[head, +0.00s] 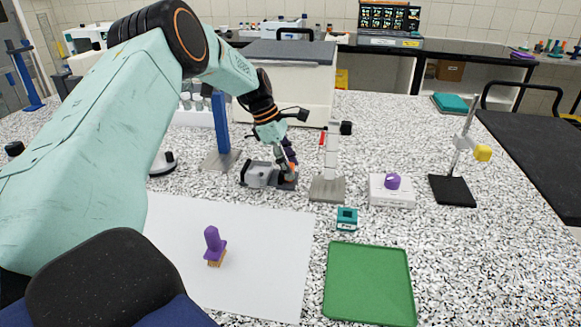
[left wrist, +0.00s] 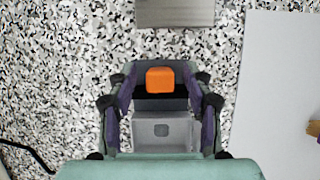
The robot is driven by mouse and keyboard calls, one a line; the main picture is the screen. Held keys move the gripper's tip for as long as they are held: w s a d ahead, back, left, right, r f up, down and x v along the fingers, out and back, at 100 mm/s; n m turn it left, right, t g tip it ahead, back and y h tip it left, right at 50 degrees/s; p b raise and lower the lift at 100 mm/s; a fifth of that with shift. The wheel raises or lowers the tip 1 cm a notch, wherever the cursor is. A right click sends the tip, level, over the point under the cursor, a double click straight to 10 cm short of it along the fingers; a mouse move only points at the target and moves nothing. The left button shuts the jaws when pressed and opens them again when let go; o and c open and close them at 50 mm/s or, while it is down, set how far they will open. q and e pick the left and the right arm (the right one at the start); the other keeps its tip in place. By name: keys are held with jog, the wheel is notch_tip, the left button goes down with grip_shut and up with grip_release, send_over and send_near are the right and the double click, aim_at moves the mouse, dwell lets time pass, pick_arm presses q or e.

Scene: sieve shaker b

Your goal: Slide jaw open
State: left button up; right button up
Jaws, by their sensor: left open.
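A small grey device like a vise (head: 258,174) stands on the speckled bench, left of the white-post stand. An orange block (head: 292,170) is at its right end. In the left wrist view, the orange block (left wrist: 160,80) lies above the grey body (left wrist: 162,130). My left gripper (head: 289,162) reaches down from the upper left to the orange end of the device. In the left wrist view, the open gripper (left wrist: 160,92) has a finger on each side of the device, with the orange block between them. Contact cannot be told. My right gripper is out of view.
A blue-post stand (head: 221,130) is left of the device and a white-post stand (head: 329,165) close on its right. A white scale (head: 391,191) holds a purple piece. In front lie a teal box (head: 347,217), green tray (head: 369,284) and purple-handled brush (head: 214,246).

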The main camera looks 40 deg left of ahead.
pick_arm(q)
jog(key=v, duration=1.1)
jog(key=shift+s, duration=0.1)
jog(key=shift+d, duration=0.1)
